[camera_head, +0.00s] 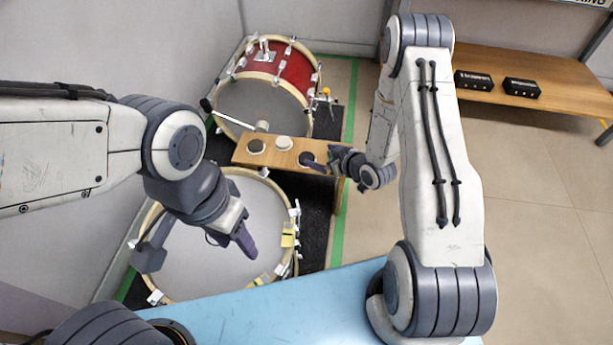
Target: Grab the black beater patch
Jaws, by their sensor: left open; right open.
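A small wooden table (272,159) behind the lower drum bears several round patches in a row. A dark grey patch (256,146) lies at its left and a white patch (284,143) in the middle. A black patch (306,157) lies at its right end. My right gripper (314,166) is open, with its fingertips right at the black patch and partly covering it. I cannot tell whether they touch it. My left gripper (246,243) is open and empty above the lower drum, well away from the patches.
A large drum (215,268) with a pale head lies in front of the wooden table. A red bass drum (297,72) stands behind it, with a beater in front. A blue surface (270,318) is nearest me. A wooden bench (530,75) with two black boxes stands at the back right.

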